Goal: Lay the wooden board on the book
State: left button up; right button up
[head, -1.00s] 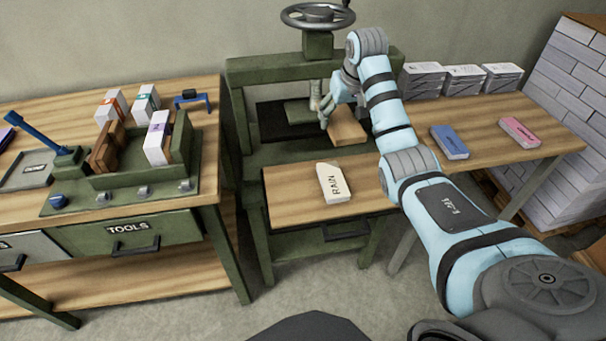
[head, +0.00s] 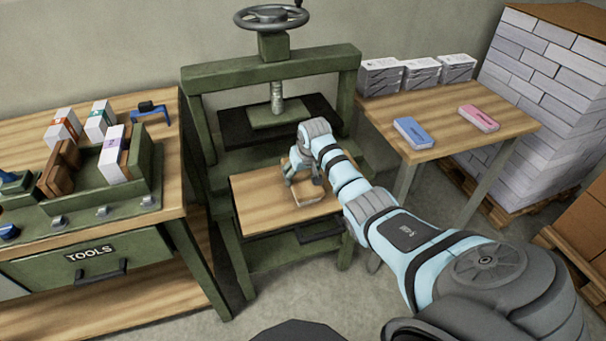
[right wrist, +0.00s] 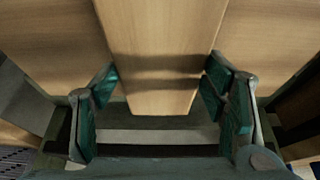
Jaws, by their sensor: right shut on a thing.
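The wooden board (head: 312,191) is over the front wooden shelf of the green press, partly covered by my right gripper (head: 302,174). In the right wrist view the board (right wrist: 165,50) runs between the two fingers of the right gripper (right wrist: 160,98), which is shut on it. The book is largely hidden at the place where the board is; a pale edge shows along the board's near side. I cannot tell whether the board touches the book. My left gripper is not in view.
The green press (head: 270,77) with its handwheel stands behind the shelf (head: 262,203). A tool bench (head: 100,210) is at left. A side table (head: 437,145) at right holds a blue book (head: 416,133), a pink book (head: 478,118) and white stacks. The shelf's left part is clear.

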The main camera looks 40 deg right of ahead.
jog(key=shift+f, duration=0.1)
jog(key=o, duration=1.3)
jog(key=shift+c, duration=0.2)
jog(key=p+v, duration=0.3)
jog(key=v, duration=0.9)
jog(key=shift+r+p, duration=0.25)
jog(key=shift+p, duration=0.1)
jog(key=shift+w, duration=0.1)
